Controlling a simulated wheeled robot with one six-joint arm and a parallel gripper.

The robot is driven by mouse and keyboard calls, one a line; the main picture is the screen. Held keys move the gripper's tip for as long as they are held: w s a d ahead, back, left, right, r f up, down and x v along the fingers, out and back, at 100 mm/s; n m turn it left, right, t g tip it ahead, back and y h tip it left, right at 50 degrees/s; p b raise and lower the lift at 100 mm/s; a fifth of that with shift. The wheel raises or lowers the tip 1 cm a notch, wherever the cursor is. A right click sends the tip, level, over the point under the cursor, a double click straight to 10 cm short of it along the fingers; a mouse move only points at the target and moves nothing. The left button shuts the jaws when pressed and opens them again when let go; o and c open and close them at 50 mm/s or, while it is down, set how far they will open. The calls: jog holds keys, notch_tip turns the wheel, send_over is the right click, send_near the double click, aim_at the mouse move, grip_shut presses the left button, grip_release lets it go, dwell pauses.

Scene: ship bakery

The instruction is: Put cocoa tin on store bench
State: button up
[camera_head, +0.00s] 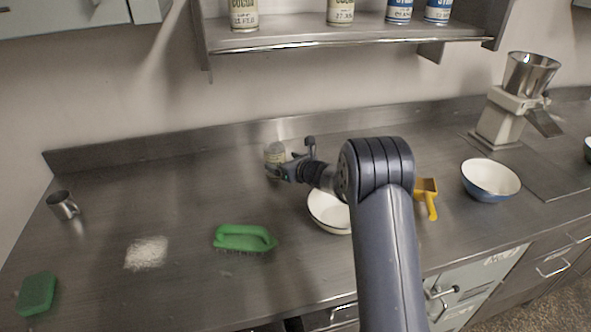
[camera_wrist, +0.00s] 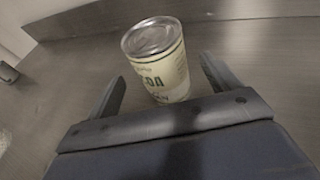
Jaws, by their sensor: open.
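A cream cocoa tin (camera_wrist: 163,78) with a metal lid and dark lettering stands upright on the steel bench (camera_head: 185,195). In the head view the tin (camera_head: 274,153) is near the back splash, partly hidden by my gripper (camera_head: 275,172). In the wrist view the tin is between and just beyond the two fingers of my gripper (camera_wrist: 163,90). The fingers are open, with a gap to the tin on both sides. More cocoa tins (camera_head: 244,14) stand on the wall shelf above, one at the left and another (camera_head: 340,11) near the middle.
A white bowl (camera_head: 328,213) sits just below my gripper, partly behind my arm. A green brush (camera_head: 244,239), white powder (camera_head: 147,253), green sponge (camera_head: 37,294) and metal mug (camera_head: 63,206) lie left. A yellow scoop (camera_head: 427,197), blue bowl (camera_head: 490,181) and grinder (camera_head: 510,105) are right.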

jog(key=b+v, duration=0.1)
jog(key=v, duration=0.5)
jog(key=shift+s, duration=0.25)
